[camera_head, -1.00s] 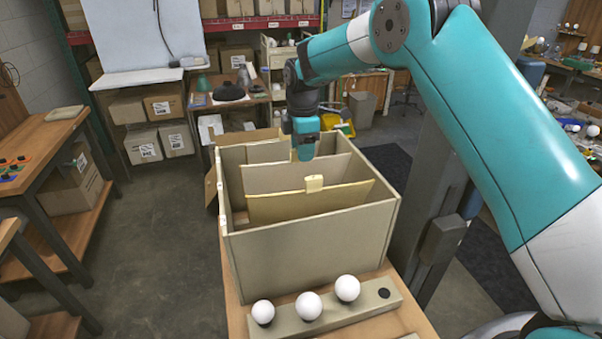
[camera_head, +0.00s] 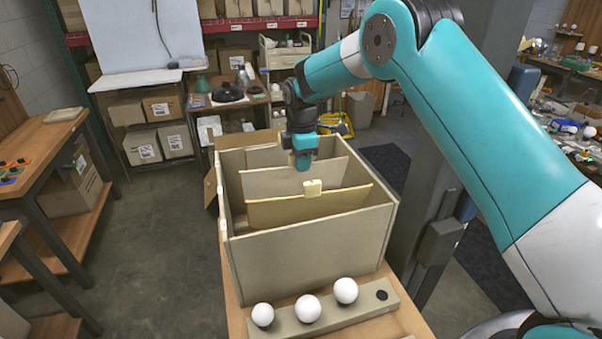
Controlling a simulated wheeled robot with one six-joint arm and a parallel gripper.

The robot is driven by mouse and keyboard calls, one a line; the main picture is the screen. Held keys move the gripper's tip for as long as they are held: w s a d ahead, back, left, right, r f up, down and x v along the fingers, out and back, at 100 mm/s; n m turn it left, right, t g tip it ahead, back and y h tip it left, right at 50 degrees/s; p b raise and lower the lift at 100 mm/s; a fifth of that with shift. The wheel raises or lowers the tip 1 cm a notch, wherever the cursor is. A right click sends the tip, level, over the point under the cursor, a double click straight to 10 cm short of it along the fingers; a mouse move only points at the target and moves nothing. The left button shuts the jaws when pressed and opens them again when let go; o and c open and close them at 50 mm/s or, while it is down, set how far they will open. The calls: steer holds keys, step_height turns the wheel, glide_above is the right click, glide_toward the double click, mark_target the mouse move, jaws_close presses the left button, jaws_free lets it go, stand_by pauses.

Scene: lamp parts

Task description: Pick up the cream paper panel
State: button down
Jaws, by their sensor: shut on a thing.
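The cream paper panel (camera_head: 275,182) stands upright in an open beige bin (camera_head: 300,258), behind a yellower panel (camera_head: 290,212) with a small pale tab (camera_head: 312,187). My gripper (camera_head: 302,165) points down and is shut on the top edge of the cream panel, right of its middle. Its fingertips are small and partly hard to make out. The lower part of the cream panel is hidden by the yellower panel and the bin's front wall.
The bin stands on a wooden bench. In front of it, white bulbs (camera_head: 308,308) sit in a beige holder strip (camera_head: 355,310). The bin's walls stand close around the panels. A cart (camera_head: 285,60) and shelves are behind.

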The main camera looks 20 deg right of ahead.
step_height(320, 180, up, 20)
steer(key=b, duration=0.4)
stand_by(0.3)
